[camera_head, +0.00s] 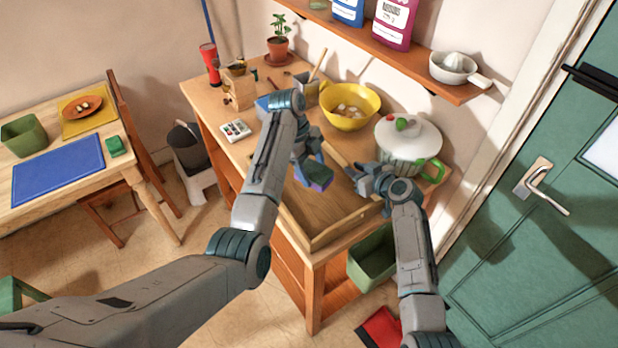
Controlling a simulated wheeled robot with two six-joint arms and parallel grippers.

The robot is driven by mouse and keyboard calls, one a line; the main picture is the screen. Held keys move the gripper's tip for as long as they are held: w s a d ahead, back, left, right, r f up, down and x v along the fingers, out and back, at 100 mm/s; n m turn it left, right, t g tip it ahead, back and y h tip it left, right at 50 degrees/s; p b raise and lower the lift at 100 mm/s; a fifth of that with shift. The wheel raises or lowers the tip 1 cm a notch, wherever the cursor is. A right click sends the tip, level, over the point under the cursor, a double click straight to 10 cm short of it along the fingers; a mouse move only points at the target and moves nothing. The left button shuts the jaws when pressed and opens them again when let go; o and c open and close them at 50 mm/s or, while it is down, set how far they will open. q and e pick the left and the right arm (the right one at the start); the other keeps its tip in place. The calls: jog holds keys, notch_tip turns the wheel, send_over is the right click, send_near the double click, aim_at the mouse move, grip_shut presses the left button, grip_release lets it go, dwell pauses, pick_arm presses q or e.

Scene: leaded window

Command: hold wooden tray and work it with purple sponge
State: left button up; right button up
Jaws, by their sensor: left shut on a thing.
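The wooden tray (322,238) lies on the wooden counter near its front end; my arms cover parts of its rim. The purple sponge (322,186), with a dark green face, is between the fingers of my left gripper (311,168). My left gripper is shut on it, over the tray; whether the sponge touches the tray floor I cannot tell. My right gripper (358,176) is at the tray's far right rim. Its fingers are small and partly hidden, so I cannot tell whether they grip the rim.
A yellow bowl (350,106) and a white lidded pot (407,140) with green handles stand behind the tray. A calculator-like device (236,130) and a wooden grinder (238,88) are at the counter's left. A shelf (440,75) overhangs the back. A green bin (372,257) sits below.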

jog(key=shift+o, duration=0.8)
jog(key=v, duration=1.2)
